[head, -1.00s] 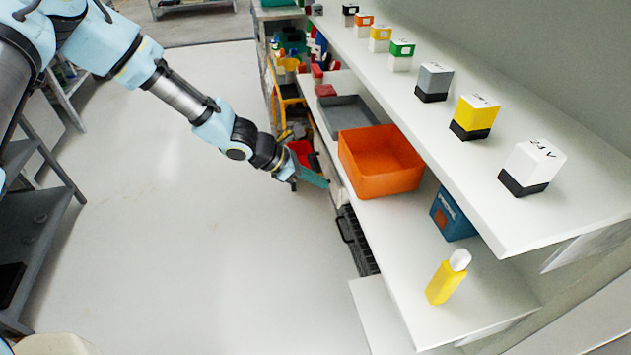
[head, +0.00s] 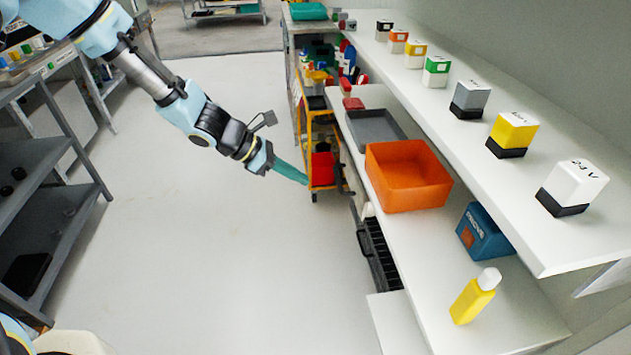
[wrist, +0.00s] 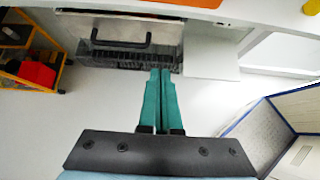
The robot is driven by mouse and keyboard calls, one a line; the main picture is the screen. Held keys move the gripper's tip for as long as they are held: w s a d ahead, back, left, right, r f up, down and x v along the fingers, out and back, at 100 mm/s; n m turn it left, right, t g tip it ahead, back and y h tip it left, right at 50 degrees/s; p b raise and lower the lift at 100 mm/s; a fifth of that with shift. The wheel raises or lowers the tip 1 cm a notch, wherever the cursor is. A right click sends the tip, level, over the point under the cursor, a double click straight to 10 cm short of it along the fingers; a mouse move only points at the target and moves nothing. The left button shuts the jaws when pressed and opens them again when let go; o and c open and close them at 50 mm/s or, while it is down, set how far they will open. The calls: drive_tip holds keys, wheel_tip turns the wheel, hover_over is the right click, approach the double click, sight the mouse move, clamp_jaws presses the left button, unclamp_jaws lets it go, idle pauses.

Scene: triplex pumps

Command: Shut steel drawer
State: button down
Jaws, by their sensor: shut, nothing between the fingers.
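The steel drawer (wrist: 105,27) shows at the top of the wrist view, with a grey front and a black bar handle (wrist: 122,46). A dark slatted part lies around and below the handle. In the head view the dark slatted unit (head: 381,258) with its handle sits under the white bench's left edge. How far the drawer stands out is hard to tell. My gripper (head: 303,180) is shut and empty, its teal fingers together, over the aisle to the left of the bench. In the wrist view my gripper (wrist: 160,72) points toward the slatted part, with no clear contact.
The white bench (head: 415,285) carries an orange bin (head: 405,190), a grey tray (head: 375,128), a blue box (head: 484,232) and a yellow bottle (head: 473,300). A yellow cart (head: 320,150) stands beyond my gripper. Grey shelving (head: 50,160) stands left. The aisle floor is clear.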

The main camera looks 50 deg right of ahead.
wheel_tip(320, 180, down, 6)
drive_tip(key=w+d+g+h+b, duration=0.2)
drive_tip(key=d+h+b, duration=0.1)
drive_tip(key=b, duration=0.4)
drive_tip(key=g+h+b, duration=0.3)
drive_tip(key=b, duration=0.3)
approach(351, 173)
drive_tip(key=x, duration=0.4)
drive_tip(key=p+x, duration=0.1)
drive_tip(key=x, duration=0.1)
drive_tip(key=shift+d+f, duration=0.2)
drive_tip(key=shift+f, duration=0.15)
drive_tip(key=shift+s+d, duration=0.2)
drive_tip(key=b+x, duration=0.1)
drive_tip(key=x, duration=0.1)
drive_tip(key=shift+s+d+f, duration=0.1)
drive_tip(key=shift+s+d, duration=0.1)
drive_tip(key=shift+s+d+r+h, duration=0.25)
drive_tip(key=shift+s+d+h, duration=0.05)
drive_tip(key=shift+d, duration=0.05)
